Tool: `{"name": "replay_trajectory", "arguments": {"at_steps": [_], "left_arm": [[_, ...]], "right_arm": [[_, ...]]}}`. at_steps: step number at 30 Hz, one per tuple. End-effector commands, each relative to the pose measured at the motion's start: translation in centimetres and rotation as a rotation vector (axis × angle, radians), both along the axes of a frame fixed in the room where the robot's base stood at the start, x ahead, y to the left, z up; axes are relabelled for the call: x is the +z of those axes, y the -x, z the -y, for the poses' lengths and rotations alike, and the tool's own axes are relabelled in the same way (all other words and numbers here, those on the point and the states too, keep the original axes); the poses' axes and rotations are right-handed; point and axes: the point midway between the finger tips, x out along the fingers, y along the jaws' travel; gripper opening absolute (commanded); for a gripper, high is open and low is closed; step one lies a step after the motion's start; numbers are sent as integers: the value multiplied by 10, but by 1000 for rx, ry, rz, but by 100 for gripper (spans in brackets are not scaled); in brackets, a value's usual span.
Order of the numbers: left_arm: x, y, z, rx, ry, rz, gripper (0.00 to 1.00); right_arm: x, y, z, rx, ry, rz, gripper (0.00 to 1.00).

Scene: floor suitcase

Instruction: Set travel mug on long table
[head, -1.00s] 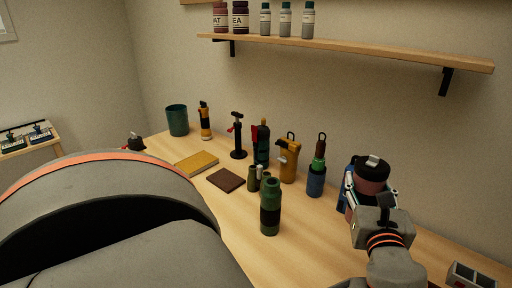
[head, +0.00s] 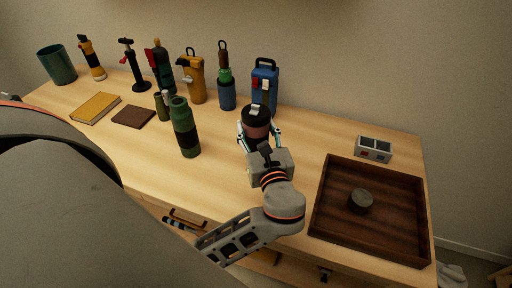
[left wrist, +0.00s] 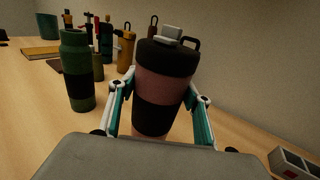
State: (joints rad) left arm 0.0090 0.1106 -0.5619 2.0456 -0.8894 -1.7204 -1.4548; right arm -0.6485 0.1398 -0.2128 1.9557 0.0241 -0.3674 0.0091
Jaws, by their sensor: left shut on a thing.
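The travel mug (head: 256,125), dark with a brownish-pink band and a black lid, is upright between the fingers of my left gripper (head: 260,140). In the left wrist view the mug (left wrist: 166,85) fills the middle, with the teal-sided fingers of the gripper (left wrist: 160,110) shut on either side of it. The mug is over the long wooden table (head: 225,180), near its middle. The gripper hides the mug's lower part in the head view, so I cannot tell whether its base touches the table. My right gripper is not in view.
A green bottle (head: 184,128) stands left of the mug. A blue container (head: 265,86) stands behind it, with several tools and bottles along the back. A dark wooden tray (head: 322,207) holding a small round object (head: 360,201) and a grey box (head: 373,149) are at the right.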

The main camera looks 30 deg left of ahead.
Motion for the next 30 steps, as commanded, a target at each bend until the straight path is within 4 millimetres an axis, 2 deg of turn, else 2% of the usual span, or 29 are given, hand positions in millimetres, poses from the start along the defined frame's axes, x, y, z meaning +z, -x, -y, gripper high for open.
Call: {"name": "replay_trajectory", "arguments": {"at_steps": [1, 3, 8, 16, 29, 30], "left_arm": [[-10, 0, 0, 1, -3, -2, 21], [-19, 0, 0, 1, -3, -2, 21], [-29, 0, 0, 1, -2, 1, 21], [-65, 0, 0, 1, -3, -2, 21], [-71, 0, 0, 1, -1, 1, 21], [-72, 0, 0, 0, 0, 0, 51]], "right_arm": [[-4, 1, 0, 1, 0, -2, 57], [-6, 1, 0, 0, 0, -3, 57], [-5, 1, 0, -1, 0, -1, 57], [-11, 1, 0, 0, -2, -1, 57], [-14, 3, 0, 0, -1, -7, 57], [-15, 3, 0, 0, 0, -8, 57]]}}
